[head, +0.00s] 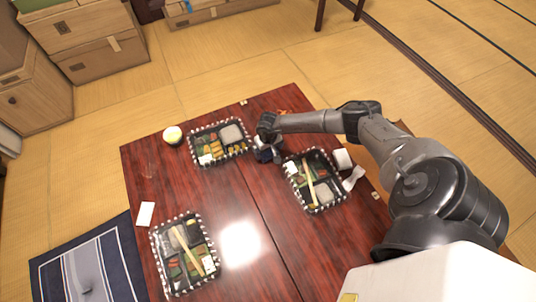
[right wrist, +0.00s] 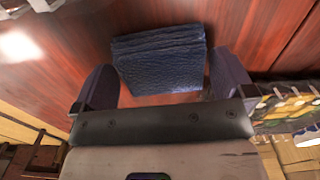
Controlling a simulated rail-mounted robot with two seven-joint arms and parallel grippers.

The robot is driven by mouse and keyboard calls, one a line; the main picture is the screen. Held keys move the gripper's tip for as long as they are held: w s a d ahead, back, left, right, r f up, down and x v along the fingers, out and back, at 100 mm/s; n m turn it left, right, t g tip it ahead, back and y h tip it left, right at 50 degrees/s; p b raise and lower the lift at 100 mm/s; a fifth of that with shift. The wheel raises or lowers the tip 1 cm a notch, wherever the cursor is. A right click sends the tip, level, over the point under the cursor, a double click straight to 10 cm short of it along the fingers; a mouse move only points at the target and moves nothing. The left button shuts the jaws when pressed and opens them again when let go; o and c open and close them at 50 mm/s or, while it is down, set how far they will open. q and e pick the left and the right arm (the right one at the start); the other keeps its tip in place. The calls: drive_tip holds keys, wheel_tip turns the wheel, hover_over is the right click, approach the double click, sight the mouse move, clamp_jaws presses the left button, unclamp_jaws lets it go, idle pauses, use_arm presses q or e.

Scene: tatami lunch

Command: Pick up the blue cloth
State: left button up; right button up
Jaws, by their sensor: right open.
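The blue cloth (right wrist: 158,58) is a folded, textured stack on the dark red table, seen in the right wrist view. My right gripper (right wrist: 162,82) is open, with one finger on each side of the cloth's near part. A narrow gap shows beside the cloth at the right finger; the left finger is very close to its edge. In the head view my right gripper (head: 267,150) is low over the table between two lunch boxes, and I cannot clearly separate the cloth from the dark fingers there. My left gripper is in neither view.
The table (head: 145,165) holds a lunch box (head: 220,158) left of the gripper, another lunch box (head: 341,192) to the right, and a third (head: 158,268) at the front left. The table's middle is clear.

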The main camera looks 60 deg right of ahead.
drive_tip(key=shift+f, duration=0.4)
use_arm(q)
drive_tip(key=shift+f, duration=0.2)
use_arm(e)
drive_tip(key=shift+r, duration=0.1)
drive_tip(key=shift+c, duration=0.5)
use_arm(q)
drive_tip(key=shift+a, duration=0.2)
use_arm(e)
drive_tip(key=c, duration=0.5)
drive_tip(key=shift+r, duration=0.1)
